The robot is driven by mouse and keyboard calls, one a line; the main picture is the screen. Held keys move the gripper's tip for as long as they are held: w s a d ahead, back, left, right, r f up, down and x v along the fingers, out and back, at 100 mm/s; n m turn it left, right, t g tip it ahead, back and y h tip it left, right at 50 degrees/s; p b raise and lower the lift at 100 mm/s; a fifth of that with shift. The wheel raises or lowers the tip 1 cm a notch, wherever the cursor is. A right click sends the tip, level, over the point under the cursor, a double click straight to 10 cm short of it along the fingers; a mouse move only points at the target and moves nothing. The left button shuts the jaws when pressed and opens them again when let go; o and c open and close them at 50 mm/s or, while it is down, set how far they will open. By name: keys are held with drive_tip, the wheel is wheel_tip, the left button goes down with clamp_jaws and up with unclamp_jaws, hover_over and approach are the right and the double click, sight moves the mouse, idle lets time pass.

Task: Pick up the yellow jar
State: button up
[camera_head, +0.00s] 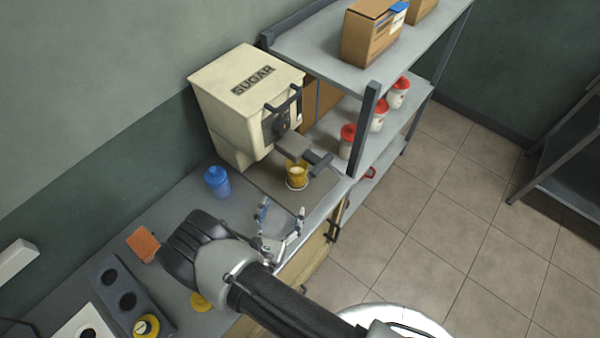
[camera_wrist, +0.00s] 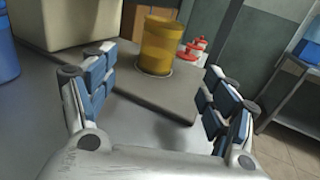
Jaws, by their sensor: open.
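The yellow jar (camera_head: 297,175) stands upright under the spout of the cream sugar machine, on a small round base near the counter's edge. In the wrist view the yellow jar (camera_wrist: 158,46) is ahead of my gripper, near the top middle, between the lines of the two fingers. My gripper (camera_head: 283,222) is over the counter, in front of the jar and apart from it. In the wrist view my gripper (camera_wrist: 160,92) has its blue-padded fingers spread wide with nothing between them.
The sugar machine (camera_head: 245,105) stands behind the jar, its spout and lever overhanging it. A blue bottle (camera_head: 217,181) stands to the left. A grey shelf (camera_head: 335,50) with boxes and red-lidded jars (camera_head: 379,115) is at right. An orange block (camera_head: 143,244) lies at left.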

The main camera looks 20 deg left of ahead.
sight(295, 180)
drive_tip(key=w+b, duration=0.1)
drive_tip(key=w, duration=0.7)
drive_tip(key=shift+w, duration=0.15)
drive_tip(key=shift+w+r+b, duration=0.2)
drive_tip(key=shift+w+b, duration=0.3)
drive_tip(key=shift+w, duration=2.45)
drive_tip(key=shift+c, duration=0.4)
drive_tip(key=c, duration=1.3)
drive_tip(key=shift+a, duration=0.1)
drive_tip(key=shift+c, duration=0.8)
drive_tip(key=shift+r, duration=0.15)
